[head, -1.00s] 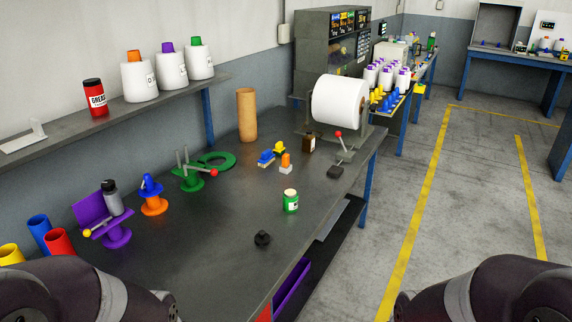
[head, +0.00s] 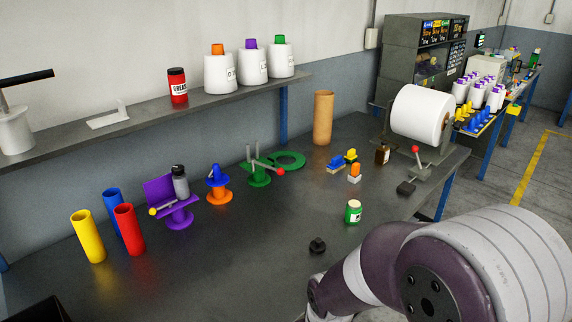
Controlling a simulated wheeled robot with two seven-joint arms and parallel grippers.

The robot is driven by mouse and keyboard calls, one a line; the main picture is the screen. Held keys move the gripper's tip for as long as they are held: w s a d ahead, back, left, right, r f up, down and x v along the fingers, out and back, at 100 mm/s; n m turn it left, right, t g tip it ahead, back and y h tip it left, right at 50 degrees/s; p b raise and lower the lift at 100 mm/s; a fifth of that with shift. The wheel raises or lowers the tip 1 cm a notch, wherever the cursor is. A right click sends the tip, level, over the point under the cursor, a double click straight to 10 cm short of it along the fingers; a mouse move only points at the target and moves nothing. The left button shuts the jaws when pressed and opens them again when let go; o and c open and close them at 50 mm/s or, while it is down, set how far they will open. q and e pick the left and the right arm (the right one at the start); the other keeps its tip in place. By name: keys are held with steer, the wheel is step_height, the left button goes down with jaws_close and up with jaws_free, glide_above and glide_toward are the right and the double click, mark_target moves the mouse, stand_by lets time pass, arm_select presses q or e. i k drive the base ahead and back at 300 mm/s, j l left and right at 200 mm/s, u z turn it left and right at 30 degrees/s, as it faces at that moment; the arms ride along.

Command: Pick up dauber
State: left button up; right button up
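No object is labelled as a dauber, and I cannot tell for sure which one it is. All are upright and apart from my arms. My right arm shows at the lower right, but its gripper is out of the picture. My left gripper is not in view.
The dark table (head: 250,255) is clear in its front middle, except for a small black knob (head: 317,246). Yellow (head: 88,236), blue (head: 113,208) and red (head: 128,229) tubes stand at left. A shelf (head: 140,120) with white cones runs along the wall.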

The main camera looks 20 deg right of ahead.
mark_target(355, 167)
steer(key=i+l+u, duration=0.15)
steer(key=l+u, duration=0.35)
steer(key=l, duration=0.2)
steer(key=i+l+u, duration=0.1)
steer(key=l+u, duration=0.4)
steer(key=l, duration=0.2)
steer(key=k+l+u, duration=0.1)
steer(key=l+u, duration=0.4)
steer(key=l, duration=0.15)
steer(key=k+l, duration=0.1)
steer(key=l, duration=0.8)
steer(key=k+l+u, duration=0.1)
steer(key=l, duration=0.4)
steer(key=k+l, duration=0.15)
steer(key=l, duration=0.3)
steer(key=k+l, duration=0.1)
steer(key=l, duration=0.35)
steer(key=k+l+u, duration=0.1)
steer(key=l, duration=0.35)
steer(key=k+l, duration=0.1)
steer(key=l, duration=0.35)
